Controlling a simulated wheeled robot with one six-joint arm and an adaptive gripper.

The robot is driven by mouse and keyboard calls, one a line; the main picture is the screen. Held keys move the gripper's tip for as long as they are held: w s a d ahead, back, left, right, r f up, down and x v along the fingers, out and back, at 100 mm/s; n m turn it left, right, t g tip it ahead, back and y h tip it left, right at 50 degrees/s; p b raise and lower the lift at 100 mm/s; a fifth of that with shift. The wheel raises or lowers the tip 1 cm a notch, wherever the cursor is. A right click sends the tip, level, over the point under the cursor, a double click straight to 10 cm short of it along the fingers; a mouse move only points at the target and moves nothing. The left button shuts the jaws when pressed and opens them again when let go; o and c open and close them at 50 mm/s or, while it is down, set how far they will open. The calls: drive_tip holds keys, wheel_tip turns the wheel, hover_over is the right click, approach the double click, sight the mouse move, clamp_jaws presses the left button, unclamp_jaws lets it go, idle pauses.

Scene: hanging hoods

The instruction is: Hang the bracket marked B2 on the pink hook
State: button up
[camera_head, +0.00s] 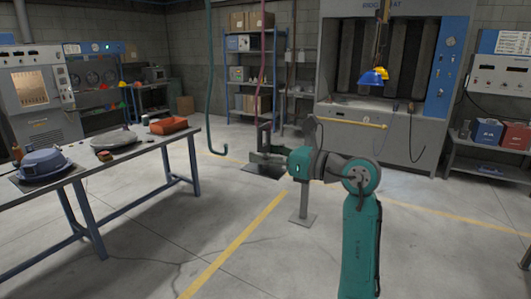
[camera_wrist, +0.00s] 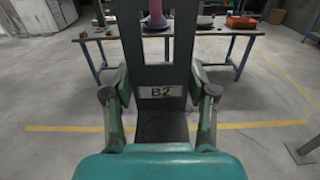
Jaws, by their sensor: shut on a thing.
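My gripper (camera_wrist: 160,104) is shut on a dark grey bracket (camera_wrist: 185,73), with its fingers at both sides. The white plate on the bracket reads B2. In the head view my gripper (camera_head: 277,156) holds the bracket (camera_head: 265,136) upright, beyond the end of the blue-legged table. The pink hook (camera_head: 263,52) hangs from above, and its lower end comes down near the bracket's top. In the wrist view the pink hook (camera_wrist: 155,10) shows at the top, between the bracket's two uprights. I cannot tell whether they touch.
A green hook (camera_head: 211,110) hangs to the left. A yellow hood and a blue hood (camera_head: 371,78) hang at the right before a large grey booth. The table (camera_head: 130,148) carries an orange tray and other items.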

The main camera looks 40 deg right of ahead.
drive_tip(key=o, duration=1.6)
drive_tip(key=v, duration=1.2)
